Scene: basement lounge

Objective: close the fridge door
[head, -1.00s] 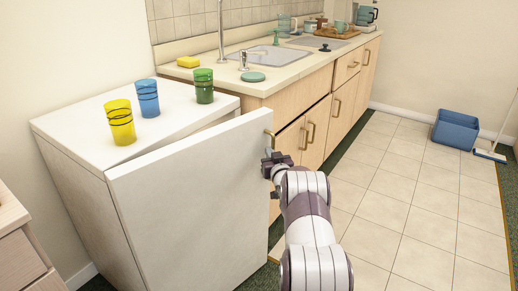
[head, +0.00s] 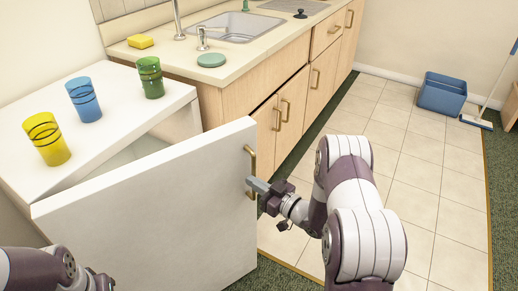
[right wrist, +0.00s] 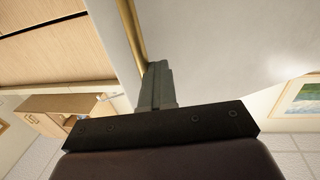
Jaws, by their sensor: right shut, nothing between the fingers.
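The white fridge (head: 95,140) stands at left with its door (head: 150,215) ajar. A wedge-shaped gap shows between door and body, widest at the right. A brass handle (head: 252,170) runs along the door's right edge. My right gripper (head: 252,186) is shut and empty, its fingertips at the handle's lower part. In the right wrist view, the shut fingers (right wrist: 157,85) lie beside the brass handle (right wrist: 131,35), against or very near the white door (right wrist: 215,45); contact is unclear. My left arm shows at the lower left; its fingers are not visible.
Yellow (head: 46,139), blue (head: 83,99) and green (head: 150,77) cups stand on the fridge top. A wooden counter (head: 262,95) with a sink adjoins the fridge at right. The tiled floor (head: 400,160) is open up to a blue bin (head: 441,94).

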